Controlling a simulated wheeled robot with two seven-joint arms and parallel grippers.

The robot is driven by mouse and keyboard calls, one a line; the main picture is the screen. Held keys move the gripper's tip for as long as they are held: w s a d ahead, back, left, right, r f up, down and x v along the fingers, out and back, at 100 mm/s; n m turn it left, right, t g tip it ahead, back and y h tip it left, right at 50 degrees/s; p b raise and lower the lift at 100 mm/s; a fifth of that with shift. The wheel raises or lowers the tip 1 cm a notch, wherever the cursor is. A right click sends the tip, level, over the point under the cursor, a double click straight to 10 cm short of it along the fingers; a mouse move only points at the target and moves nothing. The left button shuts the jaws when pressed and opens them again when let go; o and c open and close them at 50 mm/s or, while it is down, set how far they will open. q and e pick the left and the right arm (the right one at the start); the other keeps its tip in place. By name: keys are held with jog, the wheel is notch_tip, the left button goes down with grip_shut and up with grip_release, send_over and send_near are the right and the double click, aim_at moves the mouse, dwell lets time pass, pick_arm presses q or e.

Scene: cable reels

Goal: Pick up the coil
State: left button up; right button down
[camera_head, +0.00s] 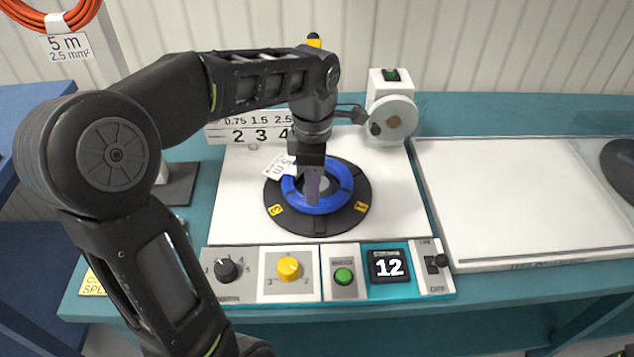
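A blue coil (335,200) lies on a round black reel plate (350,217) with yellow number marks, on the white panel of the machine. A white paper tag (280,167) reading "5 m" sits at the coil's upper left. My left gripper (312,190) points down over the coil's open centre, its fingers overlapping the coil's near part in the picture. Whether the fingers touch the coil, or are open or shut, I cannot tell. The gripper hides part of the coil's far side. My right gripper is not in view.
In front is a control panel with a black knob (226,269), yellow knob (288,268), green button (343,276), display (389,266) reading 12 and a switch (434,263). A grey-white wheel unit (392,113) stands behind right. An empty white board (510,195) lies right. An orange coil (55,22) hangs upper left.

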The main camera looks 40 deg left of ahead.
pick_arm(q)
notch_tip(320, 180, down, 5)
jog(key=shift+w+f, duration=0.1)
jog(key=shift+c, duration=0.6)
grip_shut()
dwell(0.3)
dwell(1.0)
